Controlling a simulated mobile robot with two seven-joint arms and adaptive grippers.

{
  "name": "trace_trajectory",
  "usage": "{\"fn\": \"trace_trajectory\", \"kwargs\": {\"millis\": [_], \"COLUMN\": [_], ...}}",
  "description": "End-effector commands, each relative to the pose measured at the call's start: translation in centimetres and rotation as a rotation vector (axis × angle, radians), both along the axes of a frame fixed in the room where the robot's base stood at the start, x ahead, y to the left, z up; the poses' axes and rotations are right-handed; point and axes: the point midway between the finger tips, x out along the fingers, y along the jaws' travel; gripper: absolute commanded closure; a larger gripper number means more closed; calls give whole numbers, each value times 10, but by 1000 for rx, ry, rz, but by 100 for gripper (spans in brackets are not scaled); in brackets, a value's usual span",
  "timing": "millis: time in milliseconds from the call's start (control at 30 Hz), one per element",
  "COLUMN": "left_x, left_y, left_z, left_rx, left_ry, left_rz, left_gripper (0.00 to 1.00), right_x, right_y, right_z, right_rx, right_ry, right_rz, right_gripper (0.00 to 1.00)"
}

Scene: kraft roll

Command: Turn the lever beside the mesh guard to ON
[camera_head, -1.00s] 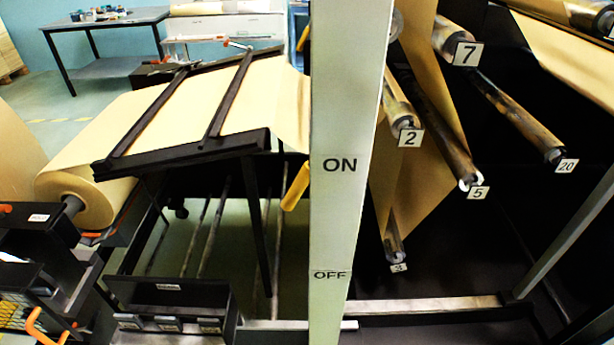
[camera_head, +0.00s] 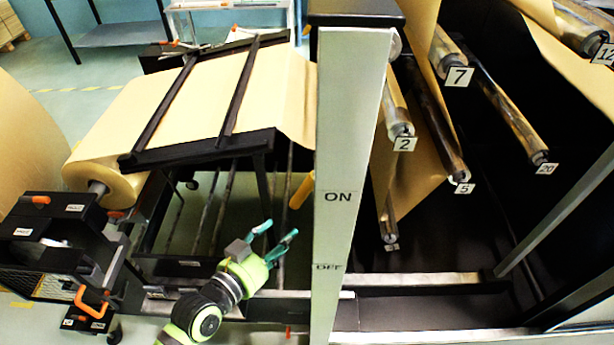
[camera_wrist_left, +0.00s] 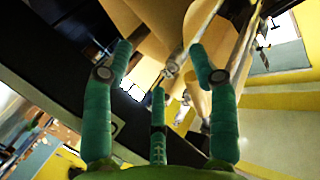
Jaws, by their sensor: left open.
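A pale upright post (camera_head: 340,120) carries a printed ON label (camera_head: 338,197) and an OFF label (camera_head: 328,267) below it. A yellow bar (camera_head: 302,191), which looks like the lever, shows at the post's left edge near the height of ON; part of it is hidden behind the post. My left gripper (camera_head: 279,236) is open and empty, left of the post, below the yellow bar and apart from it. Its spread teal fingers also show in the left wrist view (camera_wrist_left: 160,75), with nothing between them. I cannot clearly make out the mesh guard. My right gripper is out of view.
A brown paper roll (camera_head: 105,185) feeds a sloping dark frame (camera_head: 200,147) at left. Numbered rollers (camera_head: 510,118) fill the dark bay right of the post. A dark cart (camera_head: 60,250) with an orange handle (camera_head: 92,301) stands lower left. A metal rail (camera_head: 420,280) runs low.

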Motion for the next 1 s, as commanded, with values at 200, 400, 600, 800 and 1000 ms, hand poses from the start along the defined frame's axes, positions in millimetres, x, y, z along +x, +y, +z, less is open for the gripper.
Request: {"fn": "trace_trajectory", "kwargs": {"millis": [200, 400, 600, 800, 1000], "left_x": [-2, 13, 38, 52, 54], "left_y": [-19, -31, -49, -59, -61], "left_z": [88, 96, 95, 93, 91], "left_rx": [-53, -61, -59, -57, -57], "left_ry": [-210, -225, -224, -222, -221], "left_rz": [-67, -68, -67, -68, -68], "left_gripper": [41, 41, 41, 41, 41], "right_x": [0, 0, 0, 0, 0], "right_y": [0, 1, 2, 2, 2], "right_z": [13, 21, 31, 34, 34], "right_rx": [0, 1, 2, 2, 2], "right_ry": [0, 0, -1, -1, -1], "right_rz": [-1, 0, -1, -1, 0], "right_gripper": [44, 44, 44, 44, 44]}}
